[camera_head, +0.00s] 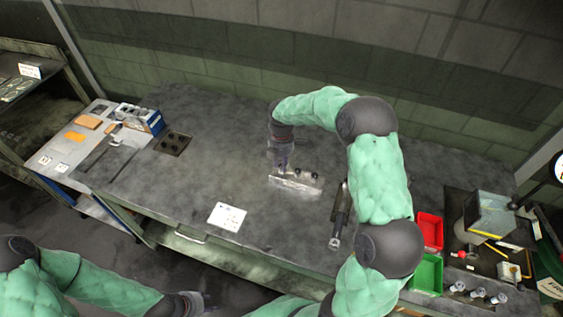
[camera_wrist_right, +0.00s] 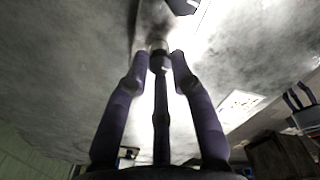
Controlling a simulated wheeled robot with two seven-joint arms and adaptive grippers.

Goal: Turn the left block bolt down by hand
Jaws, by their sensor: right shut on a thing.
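A grey metal block (camera_head: 296,182) lies on the bench. Two dark bolts (camera_head: 315,176) show on its top, towards the middle and right. My right gripper (camera_head: 281,164) points down over the block's left end and hides the left bolt in the head view. In the right wrist view my right gripper (camera_wrist_right: 160,62) is shut on a small round bolt head (camera_wrist_right: 158,47), with its fingers around it. How far the left bolt is turned in cannot be seen. My left gripper (camera_head: 196,301) is low in the head view, away from the block; its fingers are too unclear to read.
A dark tool (camera_head: 338,215) lies right of the block. A white card (camera_head: 227,216) lies in front on the bench. Red (camera_head: 430,230) and green (camera_head: 427,273) bins stand at right. A dark plate with holes (camera_head: 173,142) is at left. Bench left of the block is clear.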

